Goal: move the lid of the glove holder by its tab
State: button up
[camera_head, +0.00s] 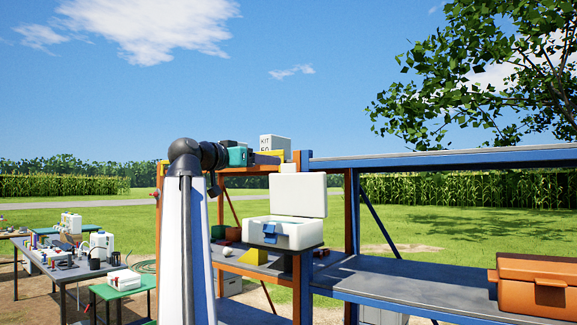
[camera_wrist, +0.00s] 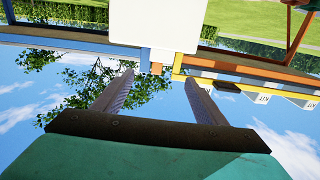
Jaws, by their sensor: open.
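A white box (camera_head: 284,233) with a blue latch (camera_head: 270,233) stands on the shelf in the head view; I take it for the glove holder. Its white lid (camera_head: 298,195) stands raised, and a small pale tab (camera_head: 289,168) shows at its top edge. In the wrist view, which is upside down, a plain white panel (camera_wrist: 155,22), likely this lid, ends in the small tab (camera_wrist: 160,54). My gripper (camera_wrist: 158,80) is open and empty, its fingers pointing toward the tab with a gap left. In the head view its teal body (camera_head: 238,156) is up and left of the lid.
A KIT box (camera_head: 275,144) stands on the upper shelf behind. Blue shelf rails (camera_head: 440,157) run to the right, and an orange case (camera_head: 537,284) sits there. Cluttered tables (camera_head: 70,270) stand at left. Open air surrounds my gripper.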

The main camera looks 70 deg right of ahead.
jog(key=p+x, duration=0.4)
jog(key=x, duration=0.9)
